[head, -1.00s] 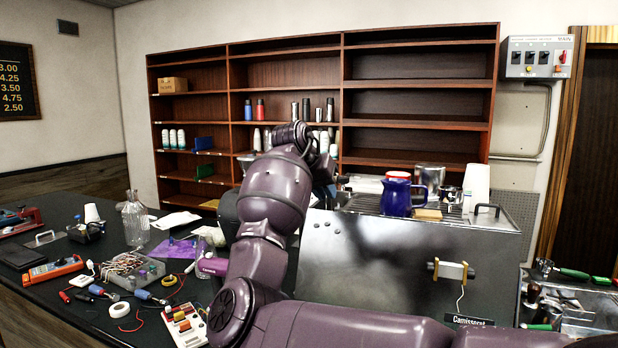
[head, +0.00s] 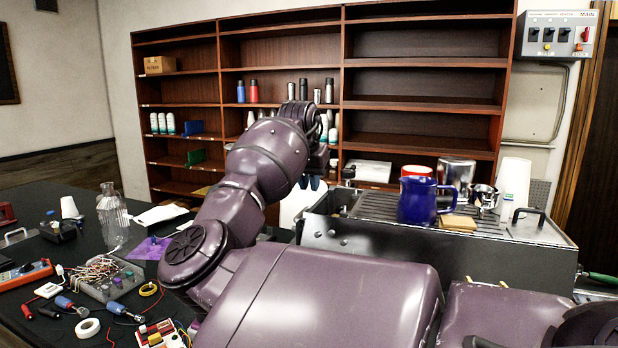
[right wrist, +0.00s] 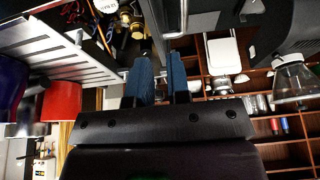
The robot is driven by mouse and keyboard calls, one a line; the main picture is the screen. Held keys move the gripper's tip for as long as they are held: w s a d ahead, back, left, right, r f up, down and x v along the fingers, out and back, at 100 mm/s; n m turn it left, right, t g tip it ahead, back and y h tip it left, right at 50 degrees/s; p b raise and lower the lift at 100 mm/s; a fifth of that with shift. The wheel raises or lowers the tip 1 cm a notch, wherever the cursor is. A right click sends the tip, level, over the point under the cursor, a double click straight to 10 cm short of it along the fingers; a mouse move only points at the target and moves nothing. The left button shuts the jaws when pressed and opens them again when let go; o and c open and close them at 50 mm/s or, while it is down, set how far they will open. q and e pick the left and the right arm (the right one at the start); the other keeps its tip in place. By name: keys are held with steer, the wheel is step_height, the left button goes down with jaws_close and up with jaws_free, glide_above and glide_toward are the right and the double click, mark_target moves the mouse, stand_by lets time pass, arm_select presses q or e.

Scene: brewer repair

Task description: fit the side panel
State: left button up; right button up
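The brewer is the steel-sided machine (head: 420,255) at centre right, with its near face mostly behind my right arm. I cannot pick out a separate side panel with certainty. My right gripper (head: 313,183) points down over the brewer's far left corner. In the right wrist view its two blue fingers (right wrist: 161,80) stand a little apart, and I see nothing clearly held between them. A dark upright edge (right wrist: 163,30) runs just beyond the fingertips. Brass fittings and wires inside the brewer (right wrist: 120,20) show beside it. My left gripper is out of view.
A glass bottle (head: 113,218), a wire box (head: 108,278) and tools crowd the counter at left. Shelves (head: 420,90) stand behind.

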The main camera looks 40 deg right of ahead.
mark_target(317, 211)
steer(key=p+x, duration=0.1)
steer(key=x, duration=0.9)
steer(key=shift+d, duration=0.1)
steer(key=shift+c, duration=0.5)
jaws_close()
stand_by(0.5)
steer(key=shift+w+d+f, duration=0.1)
steer(key=shift+d, duration=0.25)
stand_by(0.5)
stand_by(0.5)
steer(key=shift+o, duration=2.1)
jaws_free()
